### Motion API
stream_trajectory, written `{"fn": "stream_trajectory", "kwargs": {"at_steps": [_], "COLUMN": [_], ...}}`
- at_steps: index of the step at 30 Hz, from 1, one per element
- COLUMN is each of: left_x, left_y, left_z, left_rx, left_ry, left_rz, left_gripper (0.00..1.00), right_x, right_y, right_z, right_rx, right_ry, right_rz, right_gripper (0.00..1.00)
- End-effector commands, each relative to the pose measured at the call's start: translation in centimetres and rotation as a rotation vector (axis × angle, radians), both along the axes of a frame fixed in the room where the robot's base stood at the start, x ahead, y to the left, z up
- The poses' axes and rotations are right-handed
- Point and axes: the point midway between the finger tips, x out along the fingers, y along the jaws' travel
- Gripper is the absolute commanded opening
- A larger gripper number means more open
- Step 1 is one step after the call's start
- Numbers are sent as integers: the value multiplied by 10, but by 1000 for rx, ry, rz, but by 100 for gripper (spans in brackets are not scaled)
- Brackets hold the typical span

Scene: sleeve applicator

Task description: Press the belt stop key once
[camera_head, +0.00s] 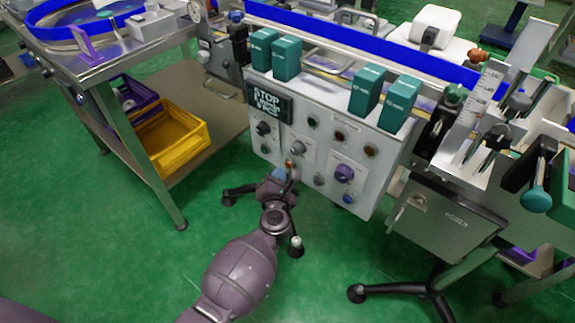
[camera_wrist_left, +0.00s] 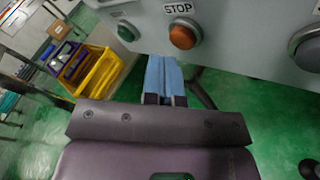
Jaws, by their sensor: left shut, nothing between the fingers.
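In the head view the orange key (camera_head: 289,163) shows small on the lower panel, just above my fingertips. My left gripper (camera_head: 281,174) is shut and empty in front of the panel. In the left wrist view its blue fingertips (camera_wrist_left: 164,62) are together, slightly below and left of the button. I cannot tell how large the gap to the button is. My right gripper is not in view.
The control panel (camera_head: 268,152) carries other knobs and buttons, including a purple knob (camera_head: 344,173) to the right. Teal boxes (camera_head: 287,58) stand on top. A yellow crate (camera_head: 178,138) sits on a shelf at left. The green floor before the panel is mostly clear.

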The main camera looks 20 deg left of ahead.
Motion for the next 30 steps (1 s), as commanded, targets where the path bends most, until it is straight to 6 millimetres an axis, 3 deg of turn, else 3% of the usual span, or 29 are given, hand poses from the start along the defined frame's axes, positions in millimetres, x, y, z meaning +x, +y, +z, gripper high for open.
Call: {"fn": "stream_trajectory", "kwargs": {"at_steps": [13,30], "left_x": [-6,-46], "left_y": [2,17], "left_z": [0,0], "left_rx": [1,1], "left_ry": [1,1], "left_rz": [1,0], "left_gripper": [0,0], "right_x": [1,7], "right_y": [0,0], "right_z": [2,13], "right_rx": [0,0], "right_ry": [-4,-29], "right_rz": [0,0], "right_gripper": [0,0]}}
